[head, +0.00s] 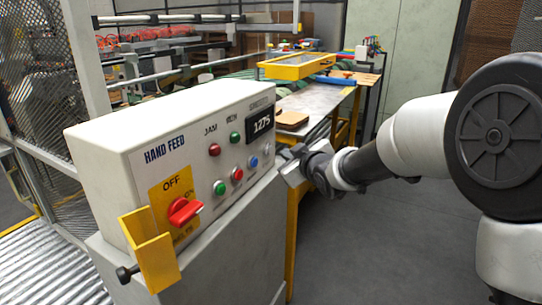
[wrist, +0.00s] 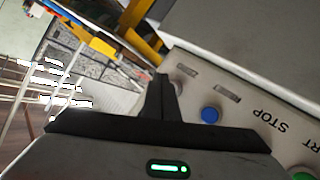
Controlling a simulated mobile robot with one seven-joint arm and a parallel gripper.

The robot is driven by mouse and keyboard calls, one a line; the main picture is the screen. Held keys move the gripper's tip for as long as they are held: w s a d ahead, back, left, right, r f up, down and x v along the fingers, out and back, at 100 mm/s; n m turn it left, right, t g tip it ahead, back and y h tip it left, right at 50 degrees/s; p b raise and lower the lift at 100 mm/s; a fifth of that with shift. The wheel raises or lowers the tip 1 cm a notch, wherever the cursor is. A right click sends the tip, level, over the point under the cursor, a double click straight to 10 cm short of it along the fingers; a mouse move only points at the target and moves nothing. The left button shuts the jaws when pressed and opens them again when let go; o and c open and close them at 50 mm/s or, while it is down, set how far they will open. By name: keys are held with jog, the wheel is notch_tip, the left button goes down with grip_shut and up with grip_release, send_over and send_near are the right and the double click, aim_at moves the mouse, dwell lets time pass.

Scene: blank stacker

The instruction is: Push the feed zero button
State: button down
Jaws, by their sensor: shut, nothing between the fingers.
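The control box (head: 110,150), labelled HAND FEED, carries a lower row of buttons: green (head: 220,187), red (head: 237,174), blue (head: 253,162) and a pale one (head: 266,149) at the right end. The label of the feed zero button is too small to read. My gripper (head: 284,157) is shut and empty, just right of the panel's right end. In the wrist view, its fingertips (wrist: 161,82) lie beside the pale button (wrist: 178,85), with the blue button (wrist: 209,115) to the right. I cannot tell whether they touch the panel.
A red rotary switch (head: 184,211) with a yellow guard (head: 150,250) projects from the box's near end. A black display (head: 260,123) reads 1275. A yellow-edged table (head: 320,100) stands behind. Grey floor (head: 400,240) is open to the right.

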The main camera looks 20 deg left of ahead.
jog(key=shift+a, duration=0.6)
jog(key=shift+b, duration=0.3)
dwell(1.4)
jog(key=shift+a+b, duration=0.3)
jog(key=shift+a, duration=0.1)
jog(key=shift+w+a+b, duration=0.1)
jog(key=shift+a+b, duration=0.3)
jog(key=shift+a, duration=0.1)
dwell(0.6)
jog(key=shift+d, duration=0.9)
